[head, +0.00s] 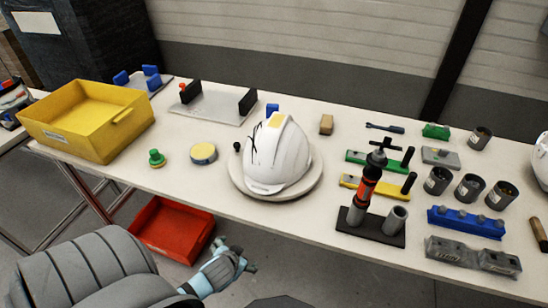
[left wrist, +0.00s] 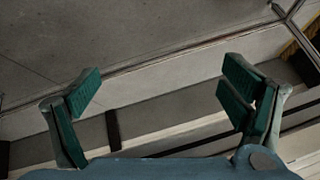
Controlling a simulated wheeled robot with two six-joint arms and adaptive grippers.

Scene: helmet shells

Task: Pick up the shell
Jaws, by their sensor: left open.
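A white helmet shell (head: 278,155) with black crack-like marks and a yellow patch on top sits on a round pale disc (head: 310,186) in the middle of the table. My left gripper (head: 246,258) is low in front of the table's front edge, below and to the left of the shell, apart from it. In the left wrist view the two green-padded fingers of my left gripper (left wrist: 165,98) are wide apart with nothing between them. The shell does not show in the left wrist view. My right gripper is not seen.
A yellow bin (head: 50,135) stands on the table's left end, and a red bin (head: 172,232) is below the table. A tool holder (head: 368,226) with an upright orange-black tool is right of the disc. Several cups, bars and blocks crowd the right side.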

